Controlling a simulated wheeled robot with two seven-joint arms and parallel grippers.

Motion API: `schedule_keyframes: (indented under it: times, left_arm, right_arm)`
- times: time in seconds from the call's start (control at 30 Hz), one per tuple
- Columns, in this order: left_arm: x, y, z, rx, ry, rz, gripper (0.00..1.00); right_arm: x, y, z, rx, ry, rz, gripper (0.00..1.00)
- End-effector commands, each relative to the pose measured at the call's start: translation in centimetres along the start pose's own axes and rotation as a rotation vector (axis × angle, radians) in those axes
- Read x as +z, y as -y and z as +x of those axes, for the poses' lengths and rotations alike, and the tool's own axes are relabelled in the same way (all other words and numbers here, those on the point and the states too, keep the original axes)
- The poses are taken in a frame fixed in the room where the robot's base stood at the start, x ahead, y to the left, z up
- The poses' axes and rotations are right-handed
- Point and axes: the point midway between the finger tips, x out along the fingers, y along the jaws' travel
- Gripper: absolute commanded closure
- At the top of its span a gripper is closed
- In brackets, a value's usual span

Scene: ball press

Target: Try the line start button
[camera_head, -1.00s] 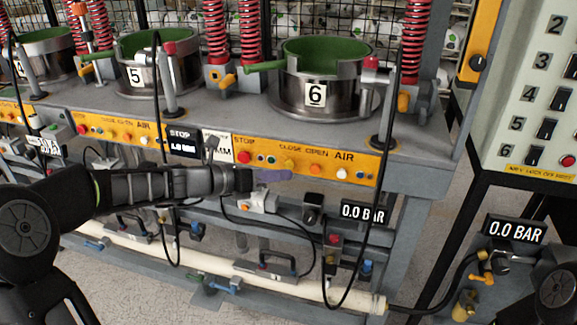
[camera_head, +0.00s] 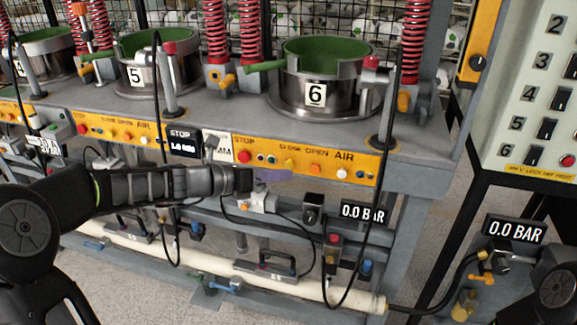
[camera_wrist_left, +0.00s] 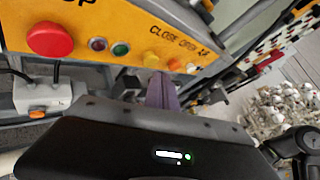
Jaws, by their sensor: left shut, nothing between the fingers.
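The orange control panel (camera_head: 335,157) of station 6 carries a red STOP button (camera_head: 245,157), small green and blue parts, a yellow one and an orange button (camera_head: 315,169). A white button (camera_head: 341,174) sits at its right. No label reading line start is legible. My left gripper (camera_head: 277,175), with purple fingers, is shut and empty just below the panel's middle. In the left wrist view the shut fingers (camera_wrist_left: 161,90) point up toward the panel, near the pale yellow part (camera_wrist_left: 151,60). The red button (camera_wrist_left: 49,39) is to their left. Contact cannot be told. My right gripper is out of view.
A black hose (camera_head: 375,235) hangs in front of the bench, right of the gripper. A grey valve box (camera_head: 258,203) sits below the fingers. A switch panel (camera_head: 530,95) with a red button (camera_head: 568,160) stands at the right. Steel mould 6 (camera_head: 318,92) is above.

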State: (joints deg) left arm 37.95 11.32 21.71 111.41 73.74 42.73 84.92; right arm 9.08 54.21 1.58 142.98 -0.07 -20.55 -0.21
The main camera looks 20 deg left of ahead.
Motion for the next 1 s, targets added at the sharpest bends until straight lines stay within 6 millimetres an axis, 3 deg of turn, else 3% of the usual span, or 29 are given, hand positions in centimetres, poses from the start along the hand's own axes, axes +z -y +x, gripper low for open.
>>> schedule_keyframes:
  times: [1.0]
  left_arm:
    - [0.46, -0.44, 0.58, 0.000, 0.000, 0.000, 1.00]
  right_arm:
    - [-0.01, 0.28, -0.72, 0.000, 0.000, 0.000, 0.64]
